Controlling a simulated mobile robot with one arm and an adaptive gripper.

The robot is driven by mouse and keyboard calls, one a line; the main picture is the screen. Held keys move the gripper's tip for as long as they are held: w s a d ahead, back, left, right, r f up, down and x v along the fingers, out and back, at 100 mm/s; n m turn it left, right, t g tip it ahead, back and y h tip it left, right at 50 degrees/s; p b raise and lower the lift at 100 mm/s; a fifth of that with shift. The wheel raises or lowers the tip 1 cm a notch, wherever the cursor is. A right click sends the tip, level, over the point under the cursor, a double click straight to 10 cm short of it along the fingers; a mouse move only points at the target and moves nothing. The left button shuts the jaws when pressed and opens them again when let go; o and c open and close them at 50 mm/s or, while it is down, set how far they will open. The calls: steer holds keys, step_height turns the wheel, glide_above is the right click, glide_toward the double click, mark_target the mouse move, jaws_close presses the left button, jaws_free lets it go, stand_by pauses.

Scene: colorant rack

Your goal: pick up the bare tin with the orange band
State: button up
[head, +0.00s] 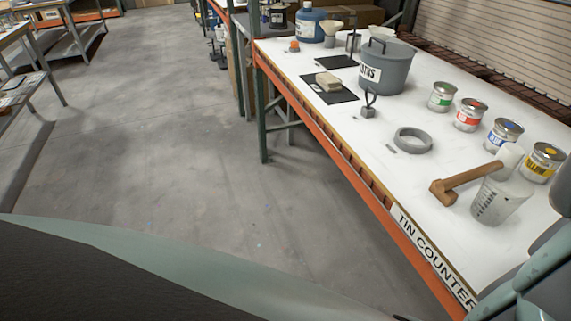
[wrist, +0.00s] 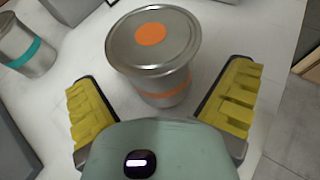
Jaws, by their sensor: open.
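The bare tin with the orange band (wrist: 155,57) stands upright on a white surface in the wrist view. It has a silver lid with an orange dot, and its orange band shows low on its side. My gripper (wrist: 163,88) is open, with its yellow-padded fingers on either side of the tin's near side. Gaps show between the pads and the tin. The base of the tin is partly hidden by my gripper's body. I cannot make out this tin in the head view, nor my fingertips there.
A tin with a teal band (wrist: 25,48) stands to the left in the wrist view. In the head view, the tin counter (head: 365,150) holds several labelled tins, a grey lidded bucket (head: 388,75), a mallet (head: 465,183), a measuring beaker (head: 497,200) and a grey tape ring (head: 413,140).

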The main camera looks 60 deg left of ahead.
steer(key=shift+x, duration=1.65)
steer(key=shift+w, duration=0.1)
steer(key=c, duration=1.2)
